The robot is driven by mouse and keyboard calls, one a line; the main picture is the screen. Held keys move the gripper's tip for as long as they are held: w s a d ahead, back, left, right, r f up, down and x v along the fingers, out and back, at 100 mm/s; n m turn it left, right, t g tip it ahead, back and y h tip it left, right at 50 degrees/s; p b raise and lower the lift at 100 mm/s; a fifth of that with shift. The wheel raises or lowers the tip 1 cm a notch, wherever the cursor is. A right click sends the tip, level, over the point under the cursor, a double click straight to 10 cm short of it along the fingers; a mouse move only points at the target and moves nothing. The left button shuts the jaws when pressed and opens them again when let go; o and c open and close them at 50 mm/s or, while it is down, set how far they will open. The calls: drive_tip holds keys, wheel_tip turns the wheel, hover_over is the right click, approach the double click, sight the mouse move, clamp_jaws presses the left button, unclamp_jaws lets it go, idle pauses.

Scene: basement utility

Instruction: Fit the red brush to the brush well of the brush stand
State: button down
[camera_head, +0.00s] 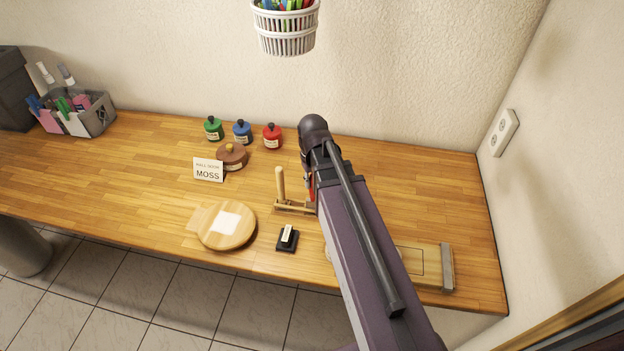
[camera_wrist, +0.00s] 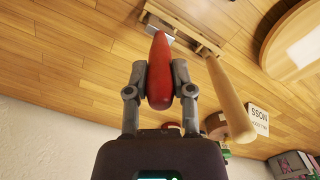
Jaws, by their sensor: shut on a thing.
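My gripper (camera_wrist: 160,80) is shut on the red brush (camera_wrist: 160,58), with one grey finger on each side of its red handle. In the head view only a sliver of the red brush (camera_head: 312,194) shows beside my arm. The wooden brush stand (camera_head: 291,207) is on the worktop, partly hidden behind my arm. A pale wooden post (camera_head: 280,184) rises at its left end. In the wrist view the stand (camera_wrist: 196,30) lies beyond the brush's far end, near a grey metal part. I cannot tell whether the brush touches the stand or is in the well.
A round board (camera_head: 244,236) and a small black block (camera_head: 287,239) lie in front. Behind are green (camera_head: 213,128), blue (camera_head: 242,132) and red pots (camera_head: 272,136), a brown pot (camera_head: 232,157) and a MOSS card (camera_head: 208,170). A wooden box (camera_head: 428,268) is at right.

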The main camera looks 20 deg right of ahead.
drive_tip(key=shift+f, duration=0.25)
drive_tip(key=shift+c, duration=2)
unclamp_jaws()
drive_tip(key=shift+r, duration=0.25)
wheel_tip(320, 180, up, 4)
drive_tip(key=p, duration=0.4)
drive_tip(key=shift+r, duration=0.1)
drive_tip(key=shift+w+r+p, duration=0.1)
drive_tip(key=shift+w+p, duration=0.05)
drive_tip(key=shift+p, duration=0.15)
wheel_tip(320, 180, up, 4)
drive_tip(key=p, duration=0.4)
drive_tip(key=shift+r, duration=0.2)
